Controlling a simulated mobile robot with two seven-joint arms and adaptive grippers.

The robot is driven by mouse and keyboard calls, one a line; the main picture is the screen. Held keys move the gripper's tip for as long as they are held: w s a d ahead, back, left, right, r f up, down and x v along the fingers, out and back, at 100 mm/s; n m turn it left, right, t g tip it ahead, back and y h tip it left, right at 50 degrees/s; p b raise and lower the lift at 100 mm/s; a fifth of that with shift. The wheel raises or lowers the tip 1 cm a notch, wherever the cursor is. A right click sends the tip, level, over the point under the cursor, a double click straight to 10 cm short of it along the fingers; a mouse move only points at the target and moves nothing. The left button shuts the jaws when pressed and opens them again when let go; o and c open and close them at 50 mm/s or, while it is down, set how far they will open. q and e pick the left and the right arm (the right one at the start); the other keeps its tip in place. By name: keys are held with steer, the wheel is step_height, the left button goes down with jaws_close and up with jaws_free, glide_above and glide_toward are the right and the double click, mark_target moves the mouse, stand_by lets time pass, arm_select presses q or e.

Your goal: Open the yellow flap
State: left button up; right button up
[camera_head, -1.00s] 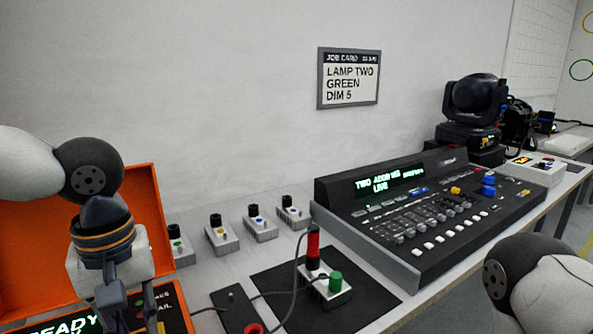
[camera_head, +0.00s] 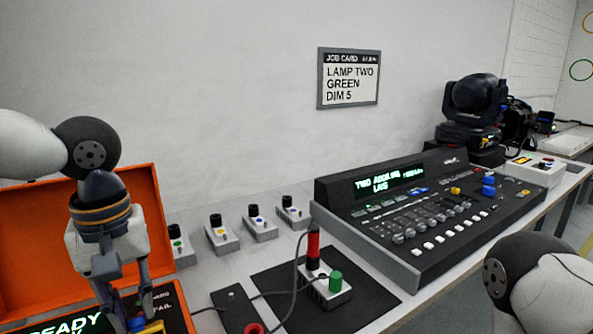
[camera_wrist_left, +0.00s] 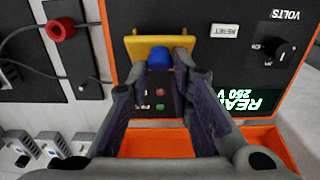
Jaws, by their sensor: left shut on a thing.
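The yellow flap (camera_wrist_left: 137,46) shows in the left wrist view on the dark panel of the orange case. A blue part (camera_wrist_left: 159,57) sits at its middle, between my left fingertips. In the head view only a bit of the flap (camera_head: 152,327) and the blue part (camera_head: 136,323) show at the bottom edge. My left gripper (camera_head: 133,310) points down over the panel, its fingers shut on the blue part. The fingers also show in the left wrist view (camera_wrist_left: 160,64). How far the flap is raised I cannot tell. My right gripper is out of view.
The orange case's lid (camera_head: 35,235) stands open behind my left gripper. To the right are several small switch boxes (camera_head: 222,238), a black mat (camera_head: 375,295) with a red-and-green-topped device (camera_head: 325,292), and a lighting console (camera_head: 430,212). A job card (camera_head: 349,78) hangs on the wall.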

arm_select(q)
steer(key=shift+w+a+r, duration=0.2)
steer(key=shift+w+a, duration=0.3)
steer(key=shift+w, duration=0.3)
steer(key=shift+w+a+f+b, duration=0.15)
steer(key=shift+w+a+f, duration=0.2)
steer(key=shift+w, duration=0.3)
steer(key=shift+w+a+f+b, duration=0.15)
steer(key=shift+w+a, duration=0.25)
steer(key=shift+w, duration=0.25)
steer(key=o, duration=0.7)
steer(key=shift+r, duration=0.1)
step_height(320, 180, up, 7)
steer(key=shift+p, duration=0.3)
